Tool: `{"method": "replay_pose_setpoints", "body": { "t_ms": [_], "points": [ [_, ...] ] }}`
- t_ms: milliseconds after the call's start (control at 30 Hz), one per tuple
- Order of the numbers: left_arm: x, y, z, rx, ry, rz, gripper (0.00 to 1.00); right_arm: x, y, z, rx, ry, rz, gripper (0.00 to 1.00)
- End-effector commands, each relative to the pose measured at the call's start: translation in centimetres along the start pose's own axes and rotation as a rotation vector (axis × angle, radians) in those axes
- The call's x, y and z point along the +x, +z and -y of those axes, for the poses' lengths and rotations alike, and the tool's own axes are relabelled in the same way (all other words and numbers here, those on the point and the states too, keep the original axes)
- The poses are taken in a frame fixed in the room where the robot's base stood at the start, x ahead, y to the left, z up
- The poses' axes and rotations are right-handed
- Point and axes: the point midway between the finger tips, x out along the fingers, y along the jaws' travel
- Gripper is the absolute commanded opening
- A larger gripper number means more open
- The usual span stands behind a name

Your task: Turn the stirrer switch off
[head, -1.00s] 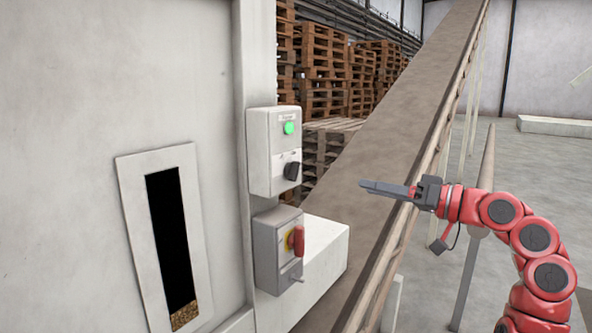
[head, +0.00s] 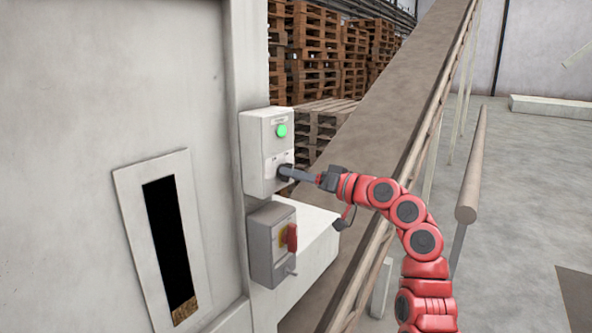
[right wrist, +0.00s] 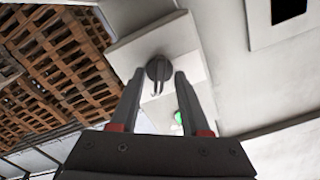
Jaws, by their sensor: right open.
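The stirrer switch box (head: 258,150) is a pale box on the machine's side, with a lit green lamp (head: 281,131) above a dark rotary knob. In the right wrist view the knob (right wrist: 158,67) is a round black disc with a raised grip, just beyond and between the fingertips. The green lamp (right wrist: 180,117) also shows there, partly behind a finger. My right gripper (head: 284,171) is open, its fingertips at the knob in the head view, covering much of it. I cannot tell whether they touch it. My left gripper is not in view.
A grey box with a red handle (head: 292,238) sits just below the switch box. A sloping conveyor (head: 390,110) with a railing rises behind my right arm. Stacked pallets (head: 316,60) stand at the back. The floor at the right is largely clear.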

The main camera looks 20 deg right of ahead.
Motion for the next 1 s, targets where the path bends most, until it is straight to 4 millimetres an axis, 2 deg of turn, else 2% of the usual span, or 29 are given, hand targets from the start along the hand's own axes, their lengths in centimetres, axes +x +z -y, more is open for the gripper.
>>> {"method": "replay_pose_setpoints", "body": {
  "t_ms": [267,533,867,1000],
  "points": [
    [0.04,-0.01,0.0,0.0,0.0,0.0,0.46,0.17,0.04,-0.03,-0.001,0.0,0.0,0.46],
    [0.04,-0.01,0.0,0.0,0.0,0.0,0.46,0.15,0.04,-0.03,-0.001,0.0,0.0,0.0],
    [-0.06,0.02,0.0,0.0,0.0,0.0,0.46,0.15,0.08,-0.04,-0.003,0.0,0.0,0.0],
    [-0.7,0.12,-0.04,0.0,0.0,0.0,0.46,0.15,0.21,-0.12,-0.027,0.001,0.0,0.0]
  ]
}}
